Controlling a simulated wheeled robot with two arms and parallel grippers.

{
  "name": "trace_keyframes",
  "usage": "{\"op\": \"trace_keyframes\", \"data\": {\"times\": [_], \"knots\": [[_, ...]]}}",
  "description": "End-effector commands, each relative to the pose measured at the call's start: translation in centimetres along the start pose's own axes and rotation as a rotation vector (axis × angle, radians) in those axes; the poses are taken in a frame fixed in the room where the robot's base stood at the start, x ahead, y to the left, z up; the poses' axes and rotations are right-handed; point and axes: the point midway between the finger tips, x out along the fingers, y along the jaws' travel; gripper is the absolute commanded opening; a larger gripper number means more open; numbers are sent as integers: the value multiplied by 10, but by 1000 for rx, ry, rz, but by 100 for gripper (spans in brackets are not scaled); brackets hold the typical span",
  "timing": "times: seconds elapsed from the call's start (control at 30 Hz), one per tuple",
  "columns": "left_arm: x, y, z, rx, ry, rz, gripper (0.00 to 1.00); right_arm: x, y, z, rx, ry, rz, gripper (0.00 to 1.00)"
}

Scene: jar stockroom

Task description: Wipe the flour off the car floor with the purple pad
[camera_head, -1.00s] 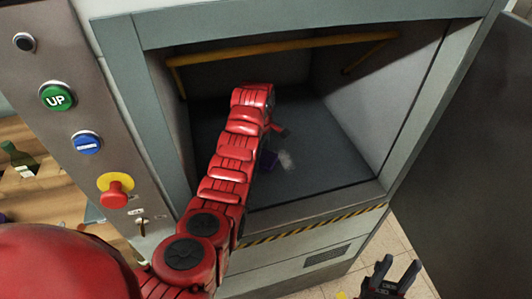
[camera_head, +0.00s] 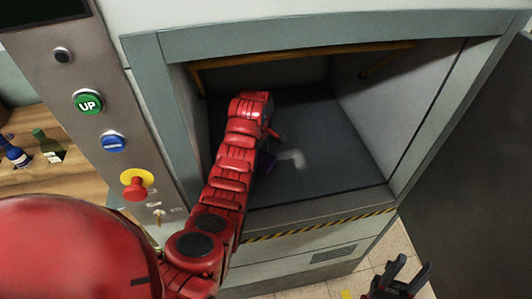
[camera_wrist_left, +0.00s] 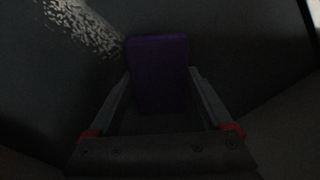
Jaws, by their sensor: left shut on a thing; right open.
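The purple pad (camera_wrist_left: 158,72) is held between the fingers of my left gripper (camera_wrist_left: 158,95) in the left wrist view. The white flour (camera_head: 291,158) lies just right of the pad as a bent patch. In the left wrist view the flour (camera_wrist_left: 82,25) is a speckled streak at upper left, beyond the pad. My right gripper (camera_head: 402,272) is open and empty, outside the car at lower right.
A striped sill (camera_head: 320,223) edges the front, and side walls bound the floor. A panel with a green UP button (camera_head: 88,103) and red stop knob (camera_head: 135,185) stands left. A dark door (camera_head: 470,150) stands right.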

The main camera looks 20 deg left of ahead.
Motion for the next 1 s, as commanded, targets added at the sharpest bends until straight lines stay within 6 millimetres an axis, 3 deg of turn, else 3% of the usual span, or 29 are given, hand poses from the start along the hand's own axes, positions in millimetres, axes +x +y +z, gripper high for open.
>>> {"op": "trace_keyframes", "data": {"times": [0.03, 0.27, 0.3, 0.33, 0.8, 1.0], "knots": [[5, -7, -7, -14, 2, -16, 39, 0, 0, 0, 0, 0, 0, 46], [6, -9, -9, -19, 3, -20, 40, 0, 0, 0, 0, 0, 0, 46], [4, -9, -9, -19, 3, -21, 32, 2, 0, 0, 0, 0, 0, 46], [3, -9, -10, -20, 4, -21, 32, 4, 0, -1, 0, 0, 0, 46], [-55, -5, -10, -20, 5, -10, 32, 56, 3, -10, 0, 0, 0, 46], [-61, -5, -11, -20, 6, -8, 32, 61, 3, -10, 0, 0, 0, 46]]}}
